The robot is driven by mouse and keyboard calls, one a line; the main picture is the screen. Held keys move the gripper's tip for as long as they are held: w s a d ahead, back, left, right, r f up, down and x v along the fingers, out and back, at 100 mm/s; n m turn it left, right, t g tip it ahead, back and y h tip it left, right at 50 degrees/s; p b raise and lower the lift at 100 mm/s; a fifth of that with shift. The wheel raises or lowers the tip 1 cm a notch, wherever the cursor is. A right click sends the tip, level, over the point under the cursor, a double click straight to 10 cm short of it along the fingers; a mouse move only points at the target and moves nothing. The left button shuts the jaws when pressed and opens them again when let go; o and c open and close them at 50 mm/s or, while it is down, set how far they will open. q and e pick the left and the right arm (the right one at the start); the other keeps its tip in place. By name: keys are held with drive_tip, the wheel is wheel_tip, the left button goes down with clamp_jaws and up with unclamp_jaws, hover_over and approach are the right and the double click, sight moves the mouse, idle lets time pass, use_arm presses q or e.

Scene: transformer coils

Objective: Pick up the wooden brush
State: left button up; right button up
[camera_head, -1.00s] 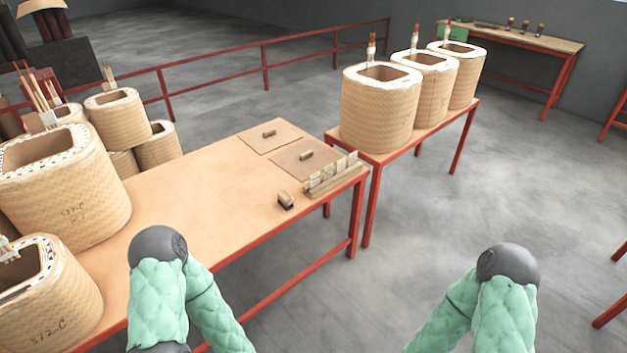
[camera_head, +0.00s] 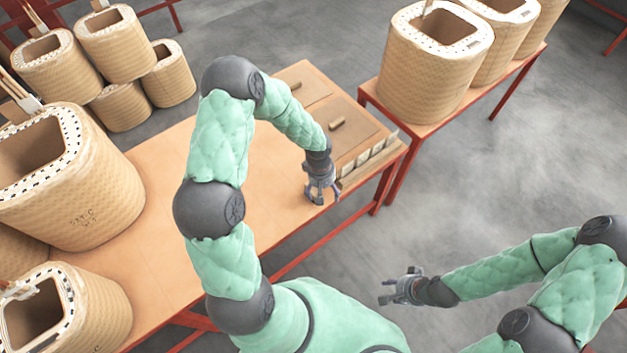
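The wooden brush cannot be made out now; the spot near the front end of the card rack, where a small brush-like block lay earlier, is covered by my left gripper. My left gripper (camera_head: 321,196) points down at the table (camera_head: 165,165) near its right front corner, with its fingers apart. Whether the fingers touch anything is too small to tell. My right gripper (camera_head: 388,291) is open and empty, over the floor in front of the table.
A wooden rack with pale cards (camera_head: 368,160) stands right beside my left gripper. Behind it lies a flat board (camera_head: 352,118) with a small wooden handle (camera_head: 337,124). Large coils (camera_head: 75,185) crowd the table's left; another coil (camera_head: 425,75) stands on a second table (camera_head: 455,115).

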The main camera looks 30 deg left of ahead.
sight(313, 191)
use_arm(q)
drive_tip(key=shift+n+y, duration=0.7)
drive_tip(key=shift+n, duration=0.2)
drive_tip(key=a+r, duration=0.1)
drive_tip(key=w+a+r+p, duration=0.1)
drive_tip(key=r, duration=0.1)
drive_tip(key=a+r, duration=0.1)
drive_tip(key=a, duration=0.1)
drive_tip(key=shift+w+a+r, duration=0.1)
drive_tip(key=shift+w+r, duration=0.25)
drive_tip(key=shift+w, duration=0.05)
drive_tip(key=shift+a+f, duration=0.1)
drive_tip(key=shift+f, duration=0.05)
wheel_tip(313, 191, down, 10)
drive_tip(key=shift+w+f+b, duration=0.15)
drive_tip(key=shift+f+b, duration=0.05)
drive_tip(key=shift+b, duration=0.95)
drive_tip(key=c, duration=1.3)
use_arm(e)
drive_tip(key=shift+f, duration=0.1)
